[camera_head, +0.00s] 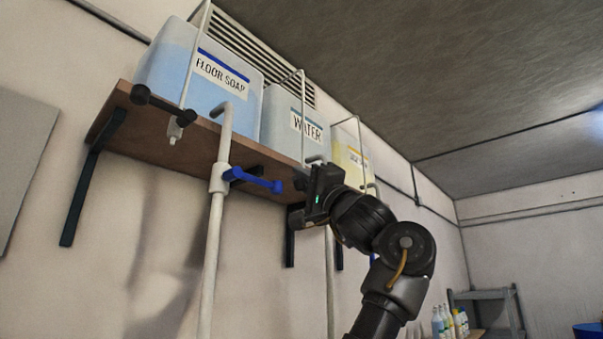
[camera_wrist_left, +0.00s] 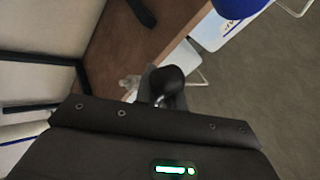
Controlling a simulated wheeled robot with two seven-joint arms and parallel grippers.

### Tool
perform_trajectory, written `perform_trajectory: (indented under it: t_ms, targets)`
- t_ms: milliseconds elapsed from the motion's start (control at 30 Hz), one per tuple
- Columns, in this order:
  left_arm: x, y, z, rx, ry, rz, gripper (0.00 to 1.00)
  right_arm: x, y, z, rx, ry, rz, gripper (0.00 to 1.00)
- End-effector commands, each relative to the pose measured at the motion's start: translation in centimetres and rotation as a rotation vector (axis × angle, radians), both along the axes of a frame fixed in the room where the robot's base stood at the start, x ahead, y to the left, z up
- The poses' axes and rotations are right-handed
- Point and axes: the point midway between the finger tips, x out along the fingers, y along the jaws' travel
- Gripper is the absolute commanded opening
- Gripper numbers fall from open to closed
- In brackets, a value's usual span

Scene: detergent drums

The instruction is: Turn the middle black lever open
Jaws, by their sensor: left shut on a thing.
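The middle black lever sits under the drum labelled WATER (camera_head: 295,125). In the head view my left gripper (camera_head: 303,183) is at this spot and mostly covers the lever. In the left wrist view the lever's rounded black end (camera_wrist_left: 167,82) shows just beyond the gripper body. My left gripper is shut on the lever; its fingertips are hard to make out. The lever's exact angle is hidden. My right gripper is not in view.
A blue lever (camera_head: 255,180) on a white pipe (camera_head: 212,250) is close left of my gripper. Another black lever (camera_head: 163,105) is under the FLOOR SOAP drum (camera_head: 185,75). The wooden shelf (camera_head: 150,135) has dark brackets (camera_head: 85,190). A yellow drum stands farther right (camera_head: 347,155).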

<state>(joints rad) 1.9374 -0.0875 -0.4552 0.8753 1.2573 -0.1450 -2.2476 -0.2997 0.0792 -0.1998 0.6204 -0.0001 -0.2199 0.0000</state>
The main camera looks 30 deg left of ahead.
Motion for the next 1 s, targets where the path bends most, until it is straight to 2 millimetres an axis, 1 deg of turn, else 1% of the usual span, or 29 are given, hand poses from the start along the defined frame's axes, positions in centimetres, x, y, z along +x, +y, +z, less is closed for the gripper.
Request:
perform_trajectory:
  t_ms: [267, 633, 667, 800, 1000]
  targets:
    - [0.05, 0.01, -0.12, -0.008, -0.052, 0.001, 0.0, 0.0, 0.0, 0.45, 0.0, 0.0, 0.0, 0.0]
    - [0.01, 0.0, -0.13, -0.008, -0.055, 0.0, 0.0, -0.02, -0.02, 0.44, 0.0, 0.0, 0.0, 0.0]
    - [0.02, 0.01, -0.12, -0.008, -0.055, 0.0, 0.15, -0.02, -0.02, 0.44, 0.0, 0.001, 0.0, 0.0]
    - [0.02, 0.01, -0.14, -0.008, -0.055, 0.0, 0.33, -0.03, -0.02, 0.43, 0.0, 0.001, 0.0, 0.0]
    - [0.03, 0.01, -0.16, -0.008, -0.054, 0.0, 0.33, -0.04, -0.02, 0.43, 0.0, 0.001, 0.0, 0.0]
